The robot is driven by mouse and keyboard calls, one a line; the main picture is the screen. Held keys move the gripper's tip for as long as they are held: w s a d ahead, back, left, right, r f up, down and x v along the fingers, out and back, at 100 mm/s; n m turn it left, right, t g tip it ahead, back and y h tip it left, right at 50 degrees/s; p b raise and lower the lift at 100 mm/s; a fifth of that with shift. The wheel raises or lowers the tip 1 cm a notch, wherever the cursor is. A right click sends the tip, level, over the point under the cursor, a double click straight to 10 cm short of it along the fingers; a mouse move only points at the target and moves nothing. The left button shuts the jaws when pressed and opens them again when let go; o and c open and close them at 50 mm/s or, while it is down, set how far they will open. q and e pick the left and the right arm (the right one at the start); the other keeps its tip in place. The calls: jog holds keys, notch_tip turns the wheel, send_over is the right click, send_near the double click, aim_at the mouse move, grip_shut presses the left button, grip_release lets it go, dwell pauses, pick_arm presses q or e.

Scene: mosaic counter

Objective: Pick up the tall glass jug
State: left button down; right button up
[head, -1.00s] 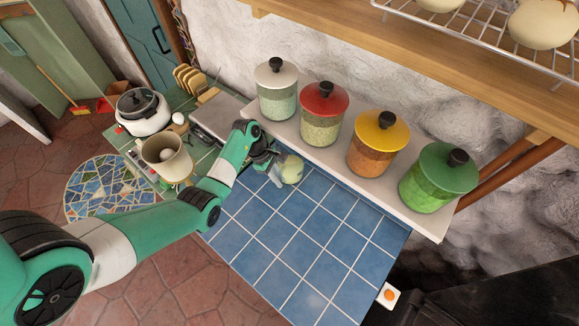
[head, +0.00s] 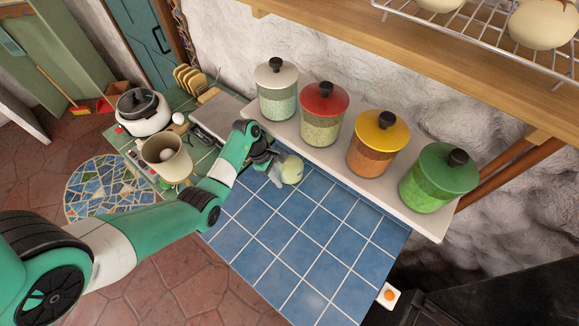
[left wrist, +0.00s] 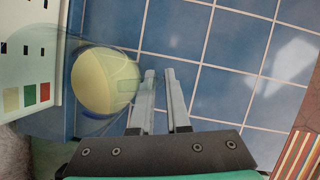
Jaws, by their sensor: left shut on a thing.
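The tall glass jug (head: 291,171) stands at the back left of the blue tiled counter, in front of the jar shelf. It is clear, with something pale yellow inside. In the left wrist view the jug (left wrist: 106,84) is seen from above, left of the fingers. My left gripper (head: 273,169) is at the jug's left side in the head view. In the left wrist view its two fingers (left wrist: 160,76) are close together, shut at the jug's handle side. The thin glass between the fingers is hard to make out. My right gripper is not in view.
Lidded jars, white (head: 277,92), red (head: 322,116), yellow (head: 376,147) and green (head: 438,181), stand on a white ledge behind the jug. A beige pot (head: 166,160) and a rice cooker (head: 143,113) are at left. The blue tiles (head: 300,245) in front are clear.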

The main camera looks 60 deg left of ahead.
pick_arm(q)
jog(key=shift+r, duration=0.2)
dwell(0.6)
jog(key=shift+w+r+p, duration=0.1)
jog(key=shift+r+p, duration=0.3)
jog(key=shift+r, duration=1.1)
jog(key=s+d+p, duration=0.1)
jog(key=s+d, duration=0.2)
jog(key=s, duration=0.5)
jog(key=s+d+p, duration=0.2)
jog(key=s+d, duration=0.2)
jog(key=s, duration=0.4)
jog(key=shift+s+d, duration=0.15)
jog(key=shift+s, duration=0.15)
jog(key=shift+r, duration=0.1)
jog(key=c, duration=1.5)
grip_release()
grip_shut()
